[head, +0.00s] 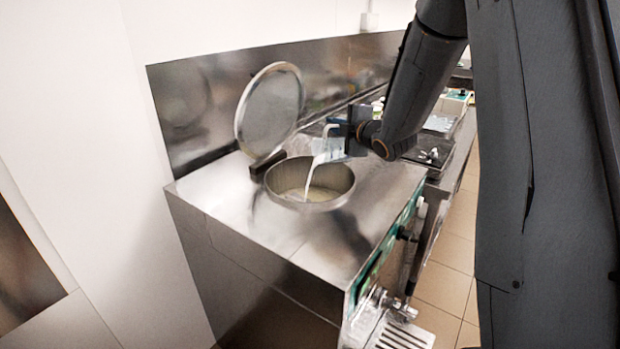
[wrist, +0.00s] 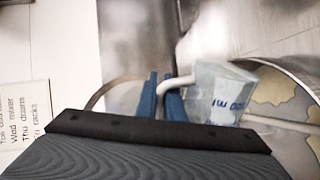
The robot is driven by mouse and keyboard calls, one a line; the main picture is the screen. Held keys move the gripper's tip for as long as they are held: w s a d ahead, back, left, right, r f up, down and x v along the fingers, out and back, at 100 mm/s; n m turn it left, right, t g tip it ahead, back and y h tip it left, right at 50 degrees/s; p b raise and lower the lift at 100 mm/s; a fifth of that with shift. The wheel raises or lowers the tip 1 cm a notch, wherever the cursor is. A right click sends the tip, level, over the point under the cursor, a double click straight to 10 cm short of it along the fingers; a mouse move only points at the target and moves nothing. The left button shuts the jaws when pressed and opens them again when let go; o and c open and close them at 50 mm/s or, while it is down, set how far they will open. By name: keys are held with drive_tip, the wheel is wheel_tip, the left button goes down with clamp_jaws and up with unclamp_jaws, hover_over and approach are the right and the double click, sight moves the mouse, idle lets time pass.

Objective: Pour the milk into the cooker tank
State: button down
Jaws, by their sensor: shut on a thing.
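My gripper (head: 347,132) is shut on the handle of a clear jug (head: 331,150), above the right side of the open cooker tank (head: 334,201). The jug is tilted, and a white stream of milk (head: 314,172) runs from it down into the tank. Pale liquid lies in the bottom of the tank. The round lid (head: 270,108) stands open behind it. In the wrist view, the blue fingers (wrist: 161,97) close on the white handle, and the jug (wrist: 218,96) shows blue lettering. The tank's opening (wrist: 292,72) is at the right, with patchy yellowish contents.
The steel machine top (head: 225,200) around the tank is bare. A steel backsplash (head: 205,105) and white wall stand behind. A tap and drip tray (head: 405,335) are at the front. A counter with small items (head: 432,155) lies to the right.

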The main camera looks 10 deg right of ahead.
drive_tip(key=shift+s+a+r+n+h+b, duration=0.15)
drive_tip(key=shift+a+r+n+h+b, duration=0.15)
drive_tip(key=shift+a+r+n+b, duration=0.5)
idle(0.4)
